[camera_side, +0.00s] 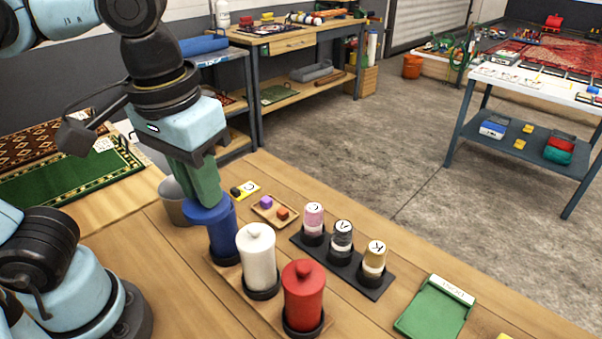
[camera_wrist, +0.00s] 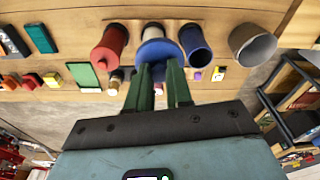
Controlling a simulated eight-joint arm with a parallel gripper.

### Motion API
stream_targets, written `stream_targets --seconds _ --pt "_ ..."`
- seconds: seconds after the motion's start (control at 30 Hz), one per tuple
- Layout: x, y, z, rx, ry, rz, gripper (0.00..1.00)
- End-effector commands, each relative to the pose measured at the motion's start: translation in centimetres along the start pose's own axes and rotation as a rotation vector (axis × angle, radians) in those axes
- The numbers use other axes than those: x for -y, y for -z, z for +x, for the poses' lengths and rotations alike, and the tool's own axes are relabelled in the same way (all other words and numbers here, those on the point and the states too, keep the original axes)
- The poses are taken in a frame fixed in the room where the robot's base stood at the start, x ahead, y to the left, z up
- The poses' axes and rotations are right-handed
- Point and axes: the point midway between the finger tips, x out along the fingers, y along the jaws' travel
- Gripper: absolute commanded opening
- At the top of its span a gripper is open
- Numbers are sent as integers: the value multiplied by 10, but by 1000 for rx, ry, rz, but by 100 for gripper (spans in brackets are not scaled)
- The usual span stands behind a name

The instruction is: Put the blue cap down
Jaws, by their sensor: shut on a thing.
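My gripper (camera_side: 200,185), with green fingers, is shut on the blue cap (camera_side: 206,212) and holds it up near the blue canister (camera_side: 223,241). In the side view the cap overlaps the canister's top, so the gap is hard to judge. In the wrist view the cap (camera_wrist: 158,51) hangs between the fingertips (camera_wrist: 158,68), partly in front of the white canister (camera_wrist: 152,27). There the blue canister (camera_wrist: 195,45) stands uncovered just right of the cap. The white and red canister (camera_side: 303,296) have knobbed lids on in the side view.
A grey cup (camera_side: 173,206) stands behind the blue canister. A green tray (camera_side: 432,312) lies at right.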

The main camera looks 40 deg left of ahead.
Motion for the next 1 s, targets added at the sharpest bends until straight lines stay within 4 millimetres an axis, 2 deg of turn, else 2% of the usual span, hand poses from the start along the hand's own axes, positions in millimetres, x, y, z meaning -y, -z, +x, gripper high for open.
stream_targets --seconds 0.27,0.5,0.77,0.87,1.0 --pt "-7 -5 -18 0 0 0 0" --pt "-7 0 -61 0 0 0 0" --pt "11 47 -56 0 25 -206 0" --pt "23 69 -54 0 36 -300 0" --pt "50 102 -50 0 55 -451 0"
